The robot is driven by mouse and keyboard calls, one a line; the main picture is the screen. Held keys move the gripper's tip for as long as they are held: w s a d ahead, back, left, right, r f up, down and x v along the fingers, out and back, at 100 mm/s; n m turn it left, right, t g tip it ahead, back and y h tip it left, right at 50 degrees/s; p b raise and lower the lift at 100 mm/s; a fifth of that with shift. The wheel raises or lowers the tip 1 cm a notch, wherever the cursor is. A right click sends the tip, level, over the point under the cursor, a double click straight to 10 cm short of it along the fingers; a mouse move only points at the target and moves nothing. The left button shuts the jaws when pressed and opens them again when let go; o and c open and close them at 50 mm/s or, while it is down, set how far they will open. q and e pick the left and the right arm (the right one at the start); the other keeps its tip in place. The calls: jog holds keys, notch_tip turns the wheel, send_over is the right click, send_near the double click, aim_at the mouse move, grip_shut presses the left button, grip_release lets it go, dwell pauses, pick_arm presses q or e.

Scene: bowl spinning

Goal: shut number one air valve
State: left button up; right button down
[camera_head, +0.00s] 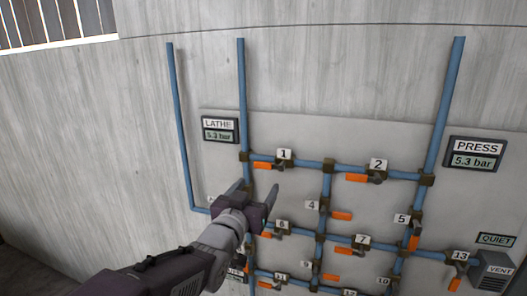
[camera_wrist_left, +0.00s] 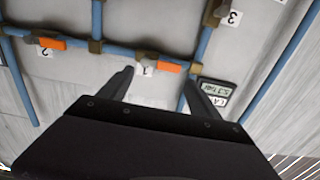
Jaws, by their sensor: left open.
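The number one air valve (camera_head: 281,166) sits on the upper horizontal blue pipe, under its white "1" label (camera_head: 284,154). Its orange handle (camera_head: 262,165) points left, lying along the pipe. My left gripper (camera_head: 254,188) is open and empty, just below the handle in the head view, with its fingers pointing up toward the pipe. In the left wrist view, which is upside down, the orange handle (camera_wrist_left: 171,67) and the "1" label (camera_wrist_left: 144,69) show between and just beyond the two fingertips (camera_wrist_left: 158,80). I cannot tell the remaining depth to the handle. My right gripper is not in view.
Valve 2 (camera_head: 376,177) is on the same pipe to the right. Several other numbered valves with orange handles are on the pipes below. The LATHE gauge (camera_head: 219,130) and the PRESS gauge (camera_head: 476,154) both read 5.3 bar. A vent box (camera_head: 495,272) is at lower right.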

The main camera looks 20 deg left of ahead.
aim_at(262, 167)
pick_arm(q)
jog(key=w+p, duration=0.1)
jog(key=w, duration=0.1)
jog(key=w+p, duration=0.1)
jog(key=w, duration=0.1)
jog(key=w+a+r+p, duration=0.1)
jog(key=w, duration=0.1)
jog(key=shift+w+r, duration=0.1)
jog(key=shift+w, duration=0.05)
jog(key=w, duration=0.2)
jog(key=w+a+p, duration=0.1)
jog(key=shift+w+a+f, duration=0.1)
jog(key=shift+w+f, duration=0.2)
jog(key=shift+f, duration=0.05)
jog(key=shift+s+d, duration=0.15)
jog(key=shift+d, duration=0.05)
jog(key=shift+d+r, duration=0.1)
jog(key=shift+d, duration=0.05)
jog(key=c, duration=0.4)
grip_shut()
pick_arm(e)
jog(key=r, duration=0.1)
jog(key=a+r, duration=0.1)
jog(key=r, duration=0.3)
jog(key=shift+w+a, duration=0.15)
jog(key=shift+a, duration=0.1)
